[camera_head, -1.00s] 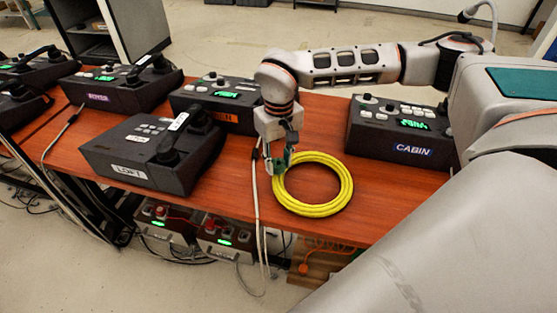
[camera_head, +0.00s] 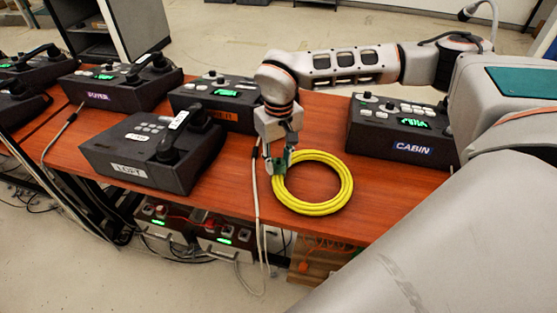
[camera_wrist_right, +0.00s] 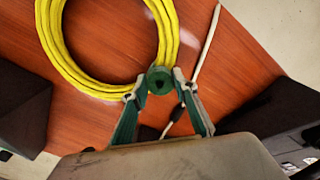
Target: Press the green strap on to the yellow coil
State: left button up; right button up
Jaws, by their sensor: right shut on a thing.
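The yellow coil (camera_head: 338,203) lies flat on the wooden table, to the right of my right gripper in the head view. It also shows in the right wrist view (camera_wrist_right: 68,62), cut off by the top edge. My right gripper (camera_head: 274,168) points down at the coil's left side and is shut on the green strap (camera_wrist_right: 159,81), a small round roll between its fingertips. The strap is at the coil's edge and appears to touch it. The fingers hide part of the strap in the head view. My left gripper is out of view.
A phone labelled LOFT (camera_head: 128,172) stands left of my gripper. A phone labelled CABIN (camera_head: 412,147) stands to the right of the coil, with another phone (camera_head: 214,103) behind the gripper. A pale cable (camera_head: 255,200) hangs over the table's front edge near the gripper.

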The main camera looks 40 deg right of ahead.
jog(key=shift+s+f, duration=0.1)
jog(key=shift+f, duration=0.05)
jog(key=o, duration=0.9)
jog(key=shift+c, duration=0.2)
jog(key=shift+o, duration=0.3)
jog(key=o, duration=0.4)
